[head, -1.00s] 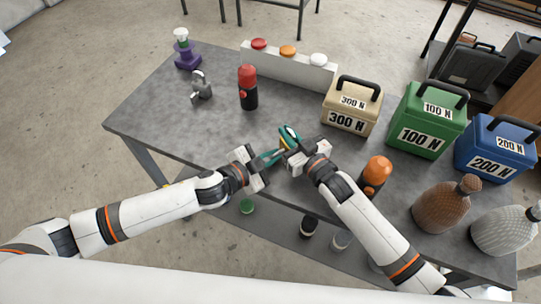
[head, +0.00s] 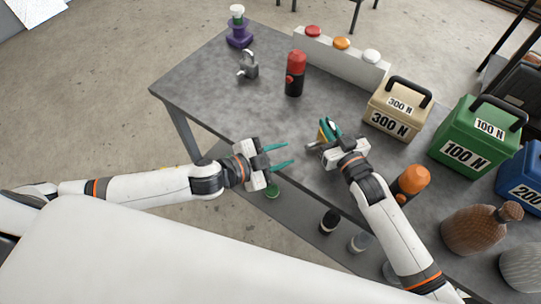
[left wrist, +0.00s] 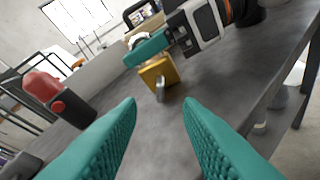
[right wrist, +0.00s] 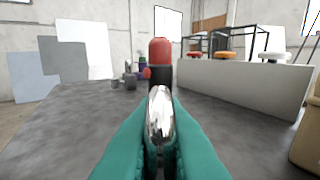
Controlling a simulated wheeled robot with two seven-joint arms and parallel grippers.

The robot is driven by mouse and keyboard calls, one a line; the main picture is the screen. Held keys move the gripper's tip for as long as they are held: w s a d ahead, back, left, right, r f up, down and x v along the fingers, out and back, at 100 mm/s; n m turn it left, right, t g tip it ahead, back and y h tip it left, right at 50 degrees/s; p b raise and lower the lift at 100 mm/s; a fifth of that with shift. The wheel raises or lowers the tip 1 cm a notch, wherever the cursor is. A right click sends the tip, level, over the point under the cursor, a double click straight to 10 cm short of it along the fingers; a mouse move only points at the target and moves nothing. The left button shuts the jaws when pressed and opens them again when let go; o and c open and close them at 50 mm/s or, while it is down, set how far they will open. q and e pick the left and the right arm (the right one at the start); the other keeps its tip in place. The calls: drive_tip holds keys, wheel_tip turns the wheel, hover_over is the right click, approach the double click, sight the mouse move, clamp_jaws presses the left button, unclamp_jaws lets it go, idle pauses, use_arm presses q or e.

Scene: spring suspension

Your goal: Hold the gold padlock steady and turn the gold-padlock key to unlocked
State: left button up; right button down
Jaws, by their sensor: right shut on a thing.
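The gold padlock (left wrist: 160,72) hangs from my right gripper (head: 330,128), above the grey table. My right gripper is shut on its silver shackle, which shows in the right wrist view (right wrist: 160,115). A grey key (left wrist: 160,90) sticks out of the padlock's end that faces my left gripper. In the head view only a sliver of the gold body (head: 322,133) shows beside the teal fingers. My left gripper (head: 286,156) is open and empty, left of the padlock and apart from the key. Its two teal fingers frame the padlock and key in the left wrist view.
A grey padlock (head: 248,68) and a red-topped black cylinder (head: 295,75) stand farther back on the table (head: 225,105). A white button box (head: 345,60) is behind. The tan 300 N box (head: 398,108) and an orange-topped cylinder (head: 410,184) are close to my right arm.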

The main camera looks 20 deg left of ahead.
sight(308, 147)
use_arm(q)
drive_tip(key=shift+v, duration=1.75)
drive_tip(key=shift+c, duration=1.4)
drive_tip(key=d+r+y, duration=0.1)
drive_tip(key=w+d+r+n+y, duration=0.1)
drive_tip(key=shift+w+d+r, duration=0.25)
drive_tip(key=shift+w+d, duration=0.05)
drive_tip(key=shift+d, duration=0.05)
drive_tip(key=w+d+f+y, duration=0.1)
drive_tip(key=w+f, duration=0.1)
drive_tip(key=w+d+f+g, duration=0.1)
drive_tip(key=w+d+f, duration=0.1)
drive_tip(key=w+d+f+y, duration=0.1)
drive_tip(key=w+d+f, duration=0.1)
drive_tip(key=w, duration=0.1)
drive_tip(key=shift+f+n+y, duration=0.1)
drive_tip(key=shift+n+y, duration=0.2)
drive_tip(key=shift+c, duration=0.6)
clamp_jaws()
